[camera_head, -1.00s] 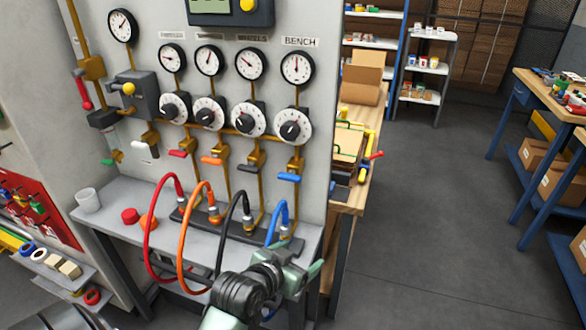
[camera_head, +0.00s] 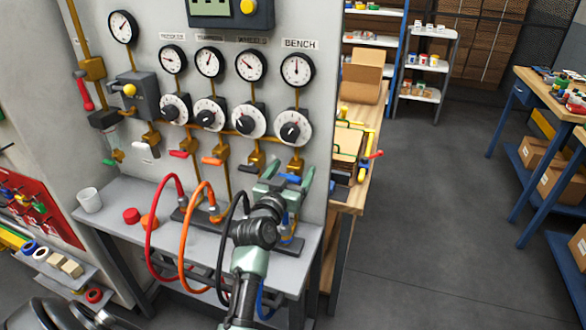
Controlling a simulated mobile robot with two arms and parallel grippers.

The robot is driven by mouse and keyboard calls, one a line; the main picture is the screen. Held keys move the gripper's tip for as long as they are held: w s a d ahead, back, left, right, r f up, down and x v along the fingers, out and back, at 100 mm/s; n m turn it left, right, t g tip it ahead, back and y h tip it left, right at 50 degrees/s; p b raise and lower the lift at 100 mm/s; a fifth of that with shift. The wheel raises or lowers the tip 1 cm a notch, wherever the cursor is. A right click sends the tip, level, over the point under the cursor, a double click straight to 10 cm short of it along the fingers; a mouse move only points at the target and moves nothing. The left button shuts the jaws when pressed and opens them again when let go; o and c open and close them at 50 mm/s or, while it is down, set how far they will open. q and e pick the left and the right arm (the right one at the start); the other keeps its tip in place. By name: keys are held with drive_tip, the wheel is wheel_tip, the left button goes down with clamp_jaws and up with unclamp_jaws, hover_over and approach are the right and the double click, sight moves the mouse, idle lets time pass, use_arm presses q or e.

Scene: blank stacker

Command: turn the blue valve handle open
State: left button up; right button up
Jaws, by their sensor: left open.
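The blue valve handle (camera_head: 291,178) is on the rightmost brass valve, under the BENCH gauge (camera_head: 297,70) on the grey wall panel. It shows as a small blue piece, partly hidden by my gripper. My left gripper (camera_head: 289,167) is open, with its green fingers pointing up the panel, one on each side of the blue handle. I cannot tell whether a finger touches it. My right gripper is not in view.
Red (camera_head: 179,155), orange (camera_head: 212,161) and black handles sit on the valves to the left. Looping hoses, such as the orange hose (camera_head: 183,235), hang over the grey bench (camera_head: 110,205) beside my arm. The floor (camera_head: 430,220) to the right is clear.

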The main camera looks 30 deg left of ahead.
use_arm(q)
drive_tip(key=shift+w, duration=0.2)
drive_tip(key=c, duration=1.4)
drive_tip(key=shift+o, duration=0.2)
